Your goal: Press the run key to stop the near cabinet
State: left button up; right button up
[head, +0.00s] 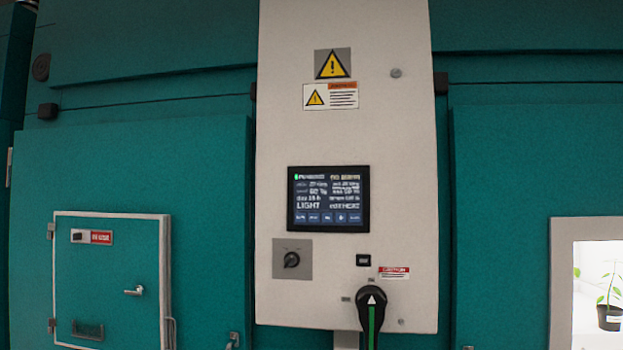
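The near cabinet's pale control panel (347,130) stands upright in the middle of the head view, between teal walls. A dark touchscreen (328,198) on it is lit. Its top left shows a small green mark beside blurred text; the words LIGHT and lines of readings sit below. A row of small blue keys (328,217) runs along the screen's bottom edge; their labels are too small to read, so I cannot tell which is the run key. Neither of my grippers is in view, and nothing touches the panel.
Below the screen are a small black rotary switch (291,260), a small black plate (363,260) and a large black rotary handle (371,305) with a green stripe. A small hatch door (108,265) is at left, a bright window with a potted plant (609,300) at right.

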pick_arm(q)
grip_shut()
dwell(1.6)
